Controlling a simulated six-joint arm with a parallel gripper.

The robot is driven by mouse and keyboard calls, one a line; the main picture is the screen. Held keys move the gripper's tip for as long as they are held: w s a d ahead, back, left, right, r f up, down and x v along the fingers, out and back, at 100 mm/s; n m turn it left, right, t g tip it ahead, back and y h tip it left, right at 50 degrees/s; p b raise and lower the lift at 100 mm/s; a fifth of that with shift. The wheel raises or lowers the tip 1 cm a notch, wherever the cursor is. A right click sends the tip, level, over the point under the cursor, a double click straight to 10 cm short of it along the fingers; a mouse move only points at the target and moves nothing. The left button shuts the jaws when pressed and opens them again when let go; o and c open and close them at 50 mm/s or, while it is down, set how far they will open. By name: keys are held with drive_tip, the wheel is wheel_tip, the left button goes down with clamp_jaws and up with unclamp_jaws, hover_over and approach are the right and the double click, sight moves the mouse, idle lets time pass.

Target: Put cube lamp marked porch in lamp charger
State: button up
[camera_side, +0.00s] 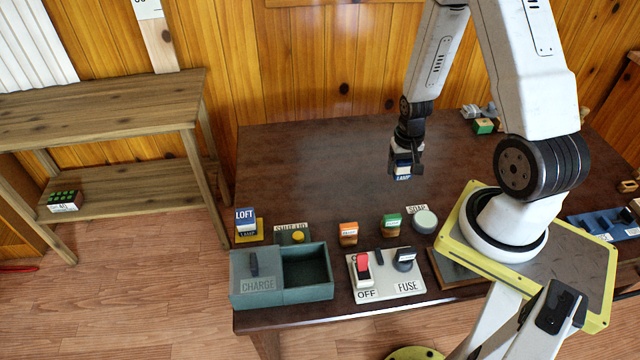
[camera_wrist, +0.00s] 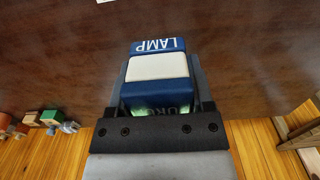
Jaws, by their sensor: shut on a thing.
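My gripper (camera_wrist: 158,115) is shut on a blue and white cube lamp (camera_wrist: 158,66). The word LAMP shows on its far blue band. Letters on the near band are partly hidden by the jaws. In the side view the held lamp (camera_side: 403,165) hangs in the air above the dark table. The grey-green charger box (camera_side: 262,298) stands at the table's front left, well left of and nearer the camera than my gripper. Its left part bears the label CHARGE and a dark handle. Its right bay (camera_side: 306,268) is open and looks empty.
A second blue and white lamp marked LOFT (camera_side: 246,222) stands behind the charger, near a SHUT LID sign (camera_side: 291,229) with a yellow button. An orange block (camera_side: 348,233), a green block (camera_side: 391,225), a white round item (camera_side: 425,221) and a FUSE panel (camera_side: 385,285) stand right. The table's back left is clear.

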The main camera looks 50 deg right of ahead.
drive_tip(key=w+a+n, duration=0.2)
drive_tip(key=w+a, duration=0.2)
drive_tip(key=a, duration=0.4)
drive_tip(key=w+a+n, duration=0.3)
drive_tip(key=a, duration=0.6)
drive_tip(key=s+a+n, duration=0.2)
drive_tip(key=a+n, duration=0.2)
drive_tip(key=a, duration=1.2)
drive_tip(key=shift+s+r, duration=0.25)
drive_tip(key=shift+r, duration=0.05)
hover_over(305, 279)
drive_tip(key=shift+f, duration=2.9)
drive_tip(key=shift+f, duration=2.1)
drive_tip(key=shift+f, duration=0.1)
